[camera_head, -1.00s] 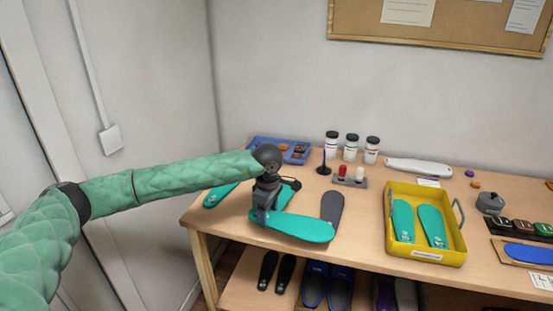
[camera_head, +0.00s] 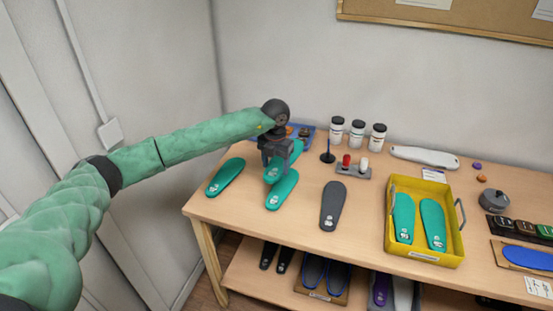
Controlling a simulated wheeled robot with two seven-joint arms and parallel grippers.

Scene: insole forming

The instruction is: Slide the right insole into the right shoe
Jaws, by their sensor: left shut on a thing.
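My left gripper (camera_head: 272,172) points down above the back left of the table and is shut on a teal insole (camera_head: 296,152). The gripper hides much of this insole. Another teal insole (camera_head: 284,190) shows just below it, partly covered, and seems to lie on the table. A third teal insole (camera_head: 226,176) lies at the left. A dark grey insole (camera_head: 333,204) lies to the right. I cannot tell which one is the right insole. Blue shoes (camera_head: 325,274) stand on the lower shelf, partly hidden by the tabletop. My right gripper is not in view.
A yellow bin (camera_head: 424,255) holds two teal insoles. A blue tray (camera_head: 307,131), white jars (camera_head: 357,134) and a small stand (camera_head: 353,172) are at the back. Dark shoes (camera_head: 285,259) and purple-grey shoes (camera_head: 381,289) share the shelf. The table's front middle is clear.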

